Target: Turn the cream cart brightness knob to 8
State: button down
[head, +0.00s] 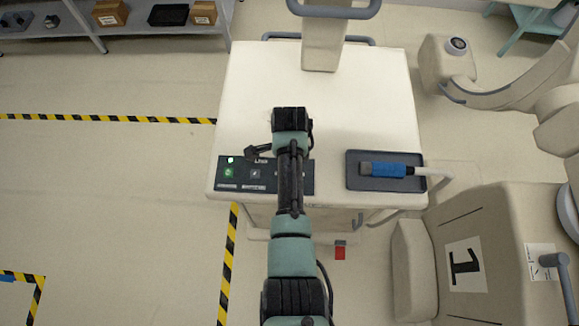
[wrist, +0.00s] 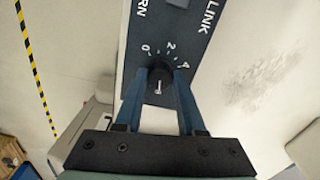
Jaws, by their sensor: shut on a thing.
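The cream cart (head: 340,100) stands in the middle of the head view, with a dark control panel (head: 235,174) along its front left edge. In the wrist view the brightness knob (wrist: 160,79) is a dark round knob on the panel (wrist: 183,32). My gripper (wrist: 162,74) is shut on the knob, with one blue finger on each side. Dial figures 0, 2 and 4 show past the knob; the higher figures are hidden. A white mark on the knob points down the picture, toward my gripper's palm. In the head view my arm covers the knob and fingertips.
A dark tray (head: 352,182) with a blue-handled tool (head: 388,169) lies on the cart right of the panel. Other cream equipment (head: 480,245) stands close on the right. Striped tape (head: 100,117) marks the open floor at left.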

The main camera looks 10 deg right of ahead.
jog(key=shift+w+d+r, duration=0.1)
jog(key=c, duration=0.5)
grip_release()
notch_tip(320, 180, up, 13)
jog(key=b, duration=0.2)
dwell(0.3)
